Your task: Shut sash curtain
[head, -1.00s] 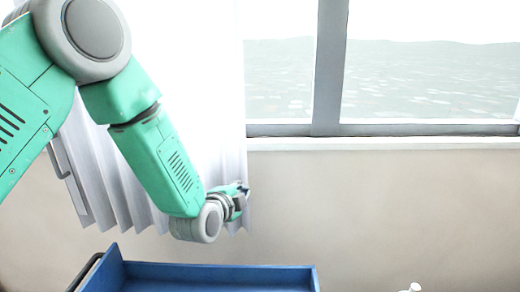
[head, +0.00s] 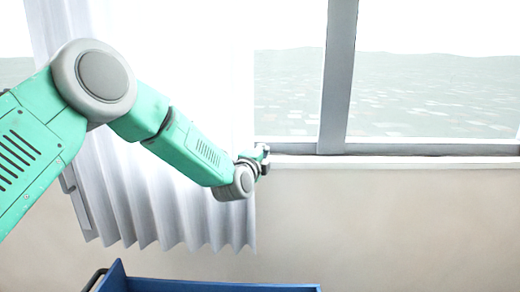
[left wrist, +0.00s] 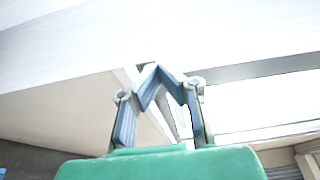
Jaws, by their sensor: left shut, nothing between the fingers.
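The white pleated sash curtain (head: 205,75) hangs over the left part of the window in the head view, its right edge next to the window's bare glass. Its lower hem hangs below the sill. My left gripper (head: 264,153) is at the curtain's right edge, near sill height. I cannot tell whether it touches the cloth. In the left wrist view, the left gripper's fingers (left wrist: 155,72) meet at their tips with nothing between them. My left arm hides part of the curtain. My right gripper is not in view.
The window (head: 430,95) right of the curtain is uncovered, with a grey upright frame bar (head: 338,75) and a white sill (head: 400,162). A blue tray (head: 220,287) stands low in front, with a dark handle at its left. The wall below the sill is clear.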

